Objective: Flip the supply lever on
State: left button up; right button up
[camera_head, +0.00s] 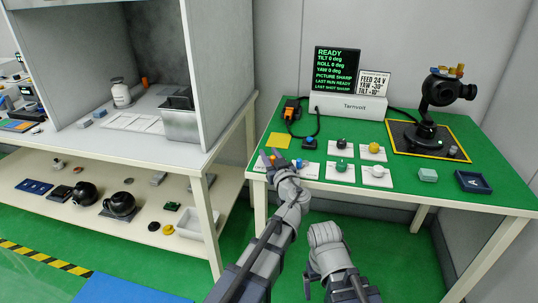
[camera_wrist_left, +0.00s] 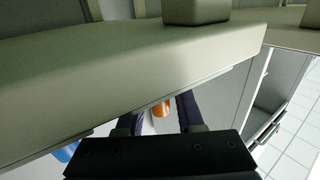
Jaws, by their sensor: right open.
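The power box labelled Tarnvolt (camera_head: 362,106) stands at the back of the green-topped table. I cannot pick out the supply lever with certainty; a small orange-and-black device (camera_head: 291,109) with a cable stands left of the box. White plates carry a black knob (camera_head: 341,143), a green knob (camera_head: 341,166) and a yellow knob (camera_head: 375,148). My left gripper (camera_head: 270,159) is at the table's front left edge, its fingers apart in the left wrist view (camera_wrist_left: 160,115), where a pale edge hides their ends. My right gripper (camera_head: 324,235) is open and empty, below the table's front edge.
A dark screen (camera_head: 337,68) reads READY. A camera on a gimbal (camera_head: 440,95) stands on a black mat at right. A pale green block (camera_head: 428,175) and dark blue tray (camera_head: 473,182) lie near the front right. A workbench with a shelf (camera_head: 150,220) stands left.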

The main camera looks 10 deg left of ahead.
pick_arm(q)
grip_shut()
jog(key=shift+w+d+n+g+y, duration=0.15)
jog(key=shift+n+g+y, duration=0.25)
jog(key=shift+n+y, duration=0.15)
jog(key=shift+n+g+y, duration=0.55)
jog(key=shift+g+y, duration=0.05)
jog(key=shift+y, duration=0.25)
jog(key=shift+s, duration=0.2)
jog(key=shift+o, duration=1.6)
grip_release()
jog(key=shift+s, duration=0.15)
